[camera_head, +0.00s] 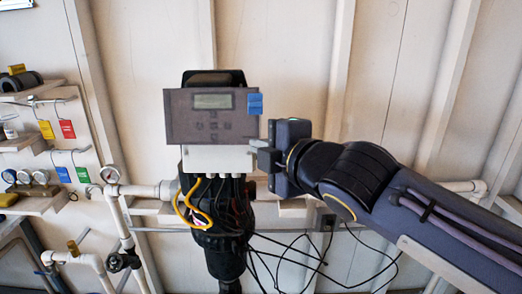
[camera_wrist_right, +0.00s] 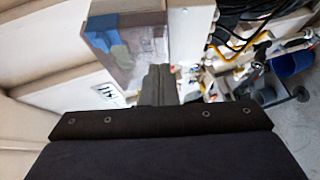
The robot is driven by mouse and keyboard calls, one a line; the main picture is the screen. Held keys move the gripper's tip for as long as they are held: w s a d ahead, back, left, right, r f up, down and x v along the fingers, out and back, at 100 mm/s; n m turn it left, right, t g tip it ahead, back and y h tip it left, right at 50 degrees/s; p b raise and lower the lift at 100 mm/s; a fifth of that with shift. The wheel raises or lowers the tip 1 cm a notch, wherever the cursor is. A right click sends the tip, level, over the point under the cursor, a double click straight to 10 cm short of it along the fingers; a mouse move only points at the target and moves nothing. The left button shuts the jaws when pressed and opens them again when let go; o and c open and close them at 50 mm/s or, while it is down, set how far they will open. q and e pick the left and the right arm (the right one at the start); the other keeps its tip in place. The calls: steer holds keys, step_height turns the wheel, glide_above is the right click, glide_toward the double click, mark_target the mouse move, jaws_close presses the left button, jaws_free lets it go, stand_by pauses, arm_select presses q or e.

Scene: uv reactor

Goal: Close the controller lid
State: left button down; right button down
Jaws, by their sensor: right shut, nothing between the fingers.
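The controller (camera_head: 218,159) is a pale box on the wall with cables leaving its underside. Its lid (camera_head: 180,128) is a grey see-through panel in front of the box, with a display and buttons showing through. It looks wider than the box; how far it stands off is hard to tell. A blue latch (camera_head: 255,104) is on its right edge. The lid (camera_wrist_right: 152,45) and blue latch (camera_wrist_right: 108,42) also show in the right wrist view. My right gripper (camera_head: 264,160) is shut and empty, just below and right of the lid's lower right corner; contact is unclear. My left gripper is out of view.
Black cables (camera_head: 290,258) hang below the controller, and yellow cables (camera_head: 190,207) loop under it. Shelves with coloured tags (camera_head: 67,129) are at far left.

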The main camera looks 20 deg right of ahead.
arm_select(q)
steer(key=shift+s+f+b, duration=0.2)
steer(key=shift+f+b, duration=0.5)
arm_select(e)
steer(key=d+v, duration=0.2)
steer(key=v, duration=0.8)
steer(key=shift+w+f, duration=0.15)
steer(key=shift+w, duration=0.05)
steer(key=s+d+f+m+g+h, duration=0.1)
steer(key=d+f+m+g, duration=0.1)
steer(key=f+m, duration=0.35)
steer(key=s+d+f+m+g, duration=0.1)
steer(key=f+m+g, duration=0.15)
steer(key=f, duration=0.65)
steer(key=s+f+m+g, duration=0.2)
steer(key=s+f+m, duration=0.3)
steer(key=f, duration=0.3)
steer(key=s+f+m+g, duration=0.3)
steer(key=s+f+m, duration=0.2)
steer(key=f+m, duration=0.3)
steer(key=shift+a+f+y, duration=0.4)
steer(key=shift+a+f, duration=0.05)
steer(key=shift+f, duration=0.25)
steer(key=shift+r, duration=0.1)
